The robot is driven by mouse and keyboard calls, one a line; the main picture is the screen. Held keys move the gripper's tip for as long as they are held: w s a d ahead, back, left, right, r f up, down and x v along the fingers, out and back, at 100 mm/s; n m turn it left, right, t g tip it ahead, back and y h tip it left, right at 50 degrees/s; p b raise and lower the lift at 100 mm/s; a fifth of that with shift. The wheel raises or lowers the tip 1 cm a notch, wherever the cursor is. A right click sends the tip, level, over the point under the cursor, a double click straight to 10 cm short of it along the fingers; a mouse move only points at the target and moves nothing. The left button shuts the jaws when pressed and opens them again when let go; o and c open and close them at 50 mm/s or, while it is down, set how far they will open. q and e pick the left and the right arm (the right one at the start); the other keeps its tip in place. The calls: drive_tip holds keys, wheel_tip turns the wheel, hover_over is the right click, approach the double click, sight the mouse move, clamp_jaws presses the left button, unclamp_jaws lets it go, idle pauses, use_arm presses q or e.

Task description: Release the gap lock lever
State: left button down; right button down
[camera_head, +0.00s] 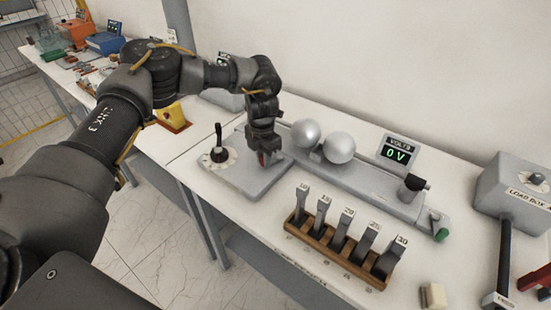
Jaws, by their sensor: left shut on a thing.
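My left gripper (265,150) reaches down over the grey base plate (240,178), left of the two silver spheres. It is shut on a small red part (263,159), of which only a little shows below the fingers. This red part seems to be the gap lock lever, but the gripper hides most of it. A black upright lever (218,136) on a round white dial stands on the same plate, left of my gripper and apart from it. The silver spheres (339,147) sit on a long grey rail. My right gripper is not in view.
A wooden rack (335,249) with several numbered grey pieces stands in front of the rail. A display (397,151) reads 0 V. A grey load box (518,187) is at the right. A small cream block (433,296) lies near the front edge.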

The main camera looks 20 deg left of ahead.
use_arm(q)
drive_tip(key=shift+w, duration=0.1)
idle(0.3)
drive_tip(key=c, duration=1.3)
unclamp_jaws()
drive_tip(key=shift+r, duration=0.55)
wheel_tip(320, 180, up, 10)
drive_tip(key=shift+f+b, duration=0.1)
drive_tip(key=shift+b, duration=1)
